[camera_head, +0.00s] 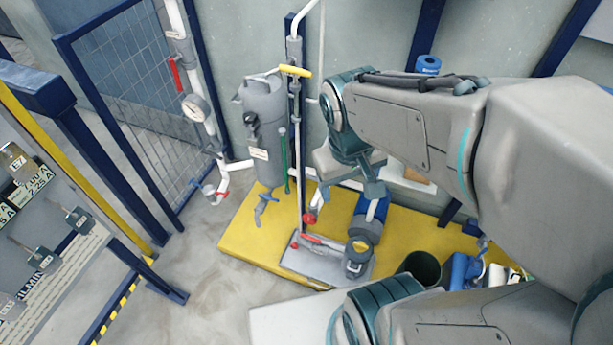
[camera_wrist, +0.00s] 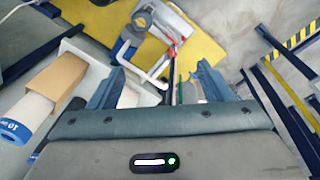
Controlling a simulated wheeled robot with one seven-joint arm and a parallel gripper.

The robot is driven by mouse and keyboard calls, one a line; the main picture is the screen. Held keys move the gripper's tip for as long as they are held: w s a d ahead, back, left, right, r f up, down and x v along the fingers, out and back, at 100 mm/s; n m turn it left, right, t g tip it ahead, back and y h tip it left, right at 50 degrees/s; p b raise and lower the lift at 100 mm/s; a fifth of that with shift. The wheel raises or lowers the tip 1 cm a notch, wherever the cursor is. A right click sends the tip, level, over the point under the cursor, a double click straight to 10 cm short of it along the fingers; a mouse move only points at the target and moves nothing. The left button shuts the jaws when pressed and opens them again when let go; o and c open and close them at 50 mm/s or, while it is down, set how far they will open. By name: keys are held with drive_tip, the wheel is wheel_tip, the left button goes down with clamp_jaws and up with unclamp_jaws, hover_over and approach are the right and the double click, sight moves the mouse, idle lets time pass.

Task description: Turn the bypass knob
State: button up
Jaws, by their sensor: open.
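No visible label marks the bypass knob, so I cannot tell which control it is. A yellow handle (camera_head: 295,71) tops the thin pipe beside a grey filter housing (camera_head: 262,130). A red knob (camera_head: 310,219) sits low on that pipe, and a red lever (camera_head: 320,240) lies near the pump (camera_head: 365,225). My gripper (camera_head: 347,192) hangs right of the pipe, above the pump. In the wrist view my gripper (camera_wrist: 158,84) has its two fingers apart with nothing clearly held.
A yellow platform (camera_head: 245,240) carries the pump and housing. A cardboard box (camera_wrist: 57,82) and white roll (camera_wrist: 27,117) lie left in the wrist view. Grey floor (camera_head: 195,270) is open between platform and panel.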

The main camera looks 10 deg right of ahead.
drive_tip(key=w+d+f+n+g+h+b, duration=0.1)
drive_tip(key=w+f+n+g+h+b, duration=0.15)
drive_tip(key=f, duration=0.45)
drive_tip(key=w+d+f+n+g+h+b, duration=0.1)
drive_tip(key=d+f+n+h+b, duration=0.2)
drive_tip(key=f, duration=0.5)
drive_tip(key=n+t+h+b, duration=0.3)
drive_tip(key=n+t+b, duration=1.55)
drive_tip(key=n, duration=0.65)
approach(308, 221)
drive_tip(key=shift+g, duration=0.5)
drive_tip(key=x, duration=0.4)
drive_tip(key=b+x, duration=0.1)
drive_tip(key=x, duration=0.2)
drive_tip(key=r+b+x, duration=0.1)
drive_tip(key=x, duration=0.3)
drive_tip(key=shift+w+d+r, duration=0.1)
drive_tip(key=shift+w+d, duration=0.05)
drive_tip(key=shift+w, duration=0.15)
drive_tip(key=c, duration=1)
